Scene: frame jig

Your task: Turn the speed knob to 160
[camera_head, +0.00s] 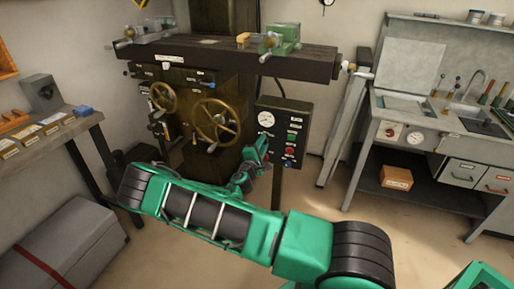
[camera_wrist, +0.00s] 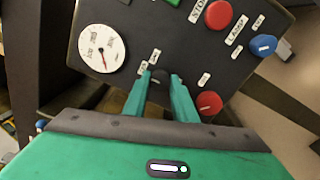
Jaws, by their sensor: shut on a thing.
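The dark control panel (camera_head: 283,128) stands on a post right of the machine's handwheels. In the wrist view, a small dark knob (camera_wrist: 160,77) sits on the panel face between my fingertips. My gripper (camera_wrist: 160,88) is shut on this knob, its two green fingers on either side. The fingers hide much of the knob, and its pointer and scale cannot be read. A round white dial (camera_wrist: 101,48) with a red needle is up and left of the knob; its figures are too small to read. In the head view, my gripper (camera_head: 261,148) is at the panel's lower left.
The machine's handwheel (camera_head: 217,121) is left of the panel. A sink bench (camera_head: 440,130) stands right, with open floor before it.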

